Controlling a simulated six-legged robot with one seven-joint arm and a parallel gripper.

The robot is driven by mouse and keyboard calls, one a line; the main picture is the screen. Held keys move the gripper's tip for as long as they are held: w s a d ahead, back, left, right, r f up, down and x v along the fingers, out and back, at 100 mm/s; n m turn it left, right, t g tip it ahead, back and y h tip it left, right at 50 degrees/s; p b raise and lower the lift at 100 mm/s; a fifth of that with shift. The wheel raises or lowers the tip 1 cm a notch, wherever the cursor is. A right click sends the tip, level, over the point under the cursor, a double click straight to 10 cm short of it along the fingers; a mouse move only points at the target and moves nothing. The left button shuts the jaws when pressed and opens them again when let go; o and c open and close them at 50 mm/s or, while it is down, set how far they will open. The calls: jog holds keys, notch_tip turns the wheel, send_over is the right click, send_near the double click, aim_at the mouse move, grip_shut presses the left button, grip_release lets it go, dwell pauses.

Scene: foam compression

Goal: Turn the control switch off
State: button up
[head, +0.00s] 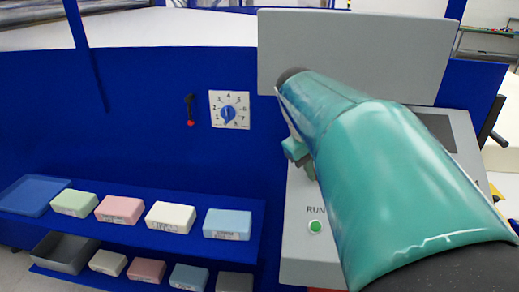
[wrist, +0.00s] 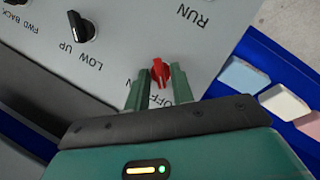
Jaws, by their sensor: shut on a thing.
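The control switch is a red knob (wrist: 160,71) on the grey control panel (wrist: 135,35) in the wrist view, beside a partly covered label that reads OFF. My gripper (wrist: 157,82) has its two green fingers on either side of the red knob and is shut on it. In the head view my gripper (head: 298,152) shows only partly at the panel's left side. My teal arm hides the knob and most of the panel (head: 298,240) there.
A black LOW/UP knob (wrist: 80,27) sits close by on the panel. A green RUN button (head: 315,226) is at the panel's lower left. A numbered dial (head: 229,109) is on the blue wall. Several foam blocks (head: 171,217) lie on blue shelves at left.

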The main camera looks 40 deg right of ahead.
jog(key=o, duration=0.7)
jog(key=shift+c, duration=0.2)
jog(key=shift+r, duration=0.1)
jog(key=v, duration=1.3)
jog(key=shift+a+r, duration=0.2)
jog(key=shift+r, duration=0.1)
jog(key=shift+w, duration=0.1)
jog(key=a+f+n+t+y, duration=0.1)
jog(key=a+f+t+y, duration=0.1)
jog(key=a+f, duration=0.8)
jog(key=a+f+n+t+y, duration=0.1)
jog(key=a+f+t, duration=0.3)
jog(key=a+f, duration=0.6)
jog(key=a, duration=0.5)
jog(key=shift+w+a+y, duration=0.15)
jog(key=shift+a+y, duration=0.2)
jog(key=shift+y, duration=0.05)
